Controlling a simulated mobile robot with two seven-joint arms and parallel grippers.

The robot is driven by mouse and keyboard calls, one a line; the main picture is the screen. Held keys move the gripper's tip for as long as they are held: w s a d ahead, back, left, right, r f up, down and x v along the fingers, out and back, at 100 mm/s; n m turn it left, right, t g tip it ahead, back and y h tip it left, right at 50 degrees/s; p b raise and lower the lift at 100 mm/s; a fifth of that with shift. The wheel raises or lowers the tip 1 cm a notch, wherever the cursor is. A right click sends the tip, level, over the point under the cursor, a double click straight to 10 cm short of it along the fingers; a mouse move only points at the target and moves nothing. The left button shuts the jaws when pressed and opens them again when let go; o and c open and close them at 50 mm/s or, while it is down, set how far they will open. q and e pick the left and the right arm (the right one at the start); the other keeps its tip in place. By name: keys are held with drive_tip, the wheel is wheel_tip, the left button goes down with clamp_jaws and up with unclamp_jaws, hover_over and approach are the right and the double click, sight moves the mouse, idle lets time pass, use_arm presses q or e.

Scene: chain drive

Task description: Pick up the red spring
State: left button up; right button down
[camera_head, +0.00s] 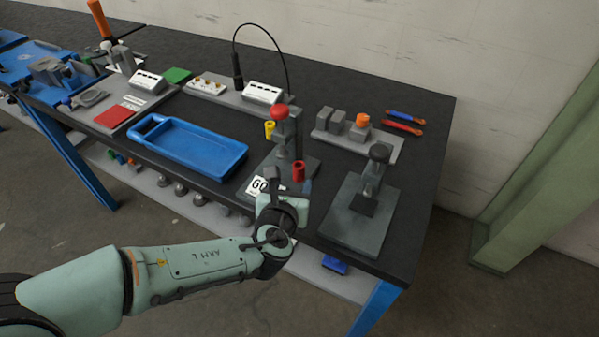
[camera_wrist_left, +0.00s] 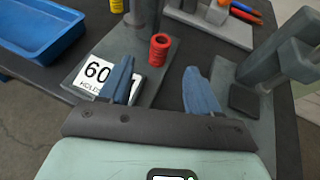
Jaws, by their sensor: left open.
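The red spring (camera_head: 298,171) stands upright on the grey base of the red-knobbed press. In the left wrist view the red spring (camera_wrist_left: 159,49) shows as a short ribbed cylinder beyond the fingertips, between them and slightly toward the left one. My left gripper (camera_head: 289,184) is just in front of the spring. In the left wrist view my left gripper (camera_wrist_left: 156,82) has its blue fingers apart with nothing between them. My right gripper is in neither view.
Another grey press (camera_head: 350,225) stands to the right. A blue tray (camera_head: 188,146) lies to the left. A yellow cylinder (camera_head: 269,130) is behind.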

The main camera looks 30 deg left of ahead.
sight(298, 170)
use_arm(q)
drive_tip(key=x, duration=0.5)
drive_tip(key=shift+f+b, duration=0.1)
drive_tip(key=shift+b, duration=0.25)
drive_tip(key=x, duration=0.4)
drive_tip(key=shift+w+a, duration=0.15)
drive_tip(key=shift+w, duration=0.2)
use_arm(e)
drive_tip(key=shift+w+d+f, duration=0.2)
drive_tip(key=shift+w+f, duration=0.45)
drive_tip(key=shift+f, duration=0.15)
use_arm(q)
drive_tip(key=c, duration=1)
drive_tip(key=shift+c, duration=0.2)
